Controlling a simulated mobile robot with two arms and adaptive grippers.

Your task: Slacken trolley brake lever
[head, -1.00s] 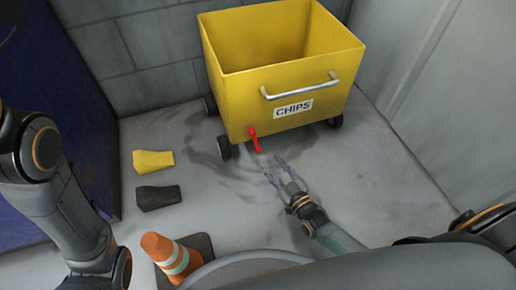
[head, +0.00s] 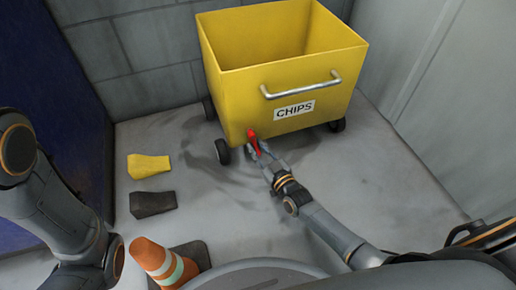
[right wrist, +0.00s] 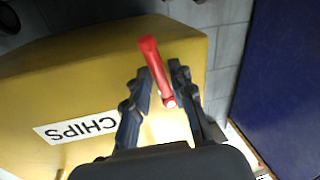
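The yellow trolley (head: 235,105) marked CHIPS stands against the back wall, and its yellow side also fills the left of the right wrist view (right wrist: 60,95). The red brake lever (head: 253,141) hangs low on its front, near the left front wheel. My right gripper (head: 262,148) is at the lever. In the right wrist view the red lever (right wrist: 157,72) lies between the two dark fingers (right wrist: 160,78), which stand apart on either side of it. I cannot tell whether either finger touches it. My left arm shows at the left; its gripper is out of view.
A yellow wedge (head: 149,165) and a dark wedge (head: 153,203) lie on the floor left of the trolley. A blue panel (head: 45,110) is at the left. The floor (head: 390,185) to the right is clear.

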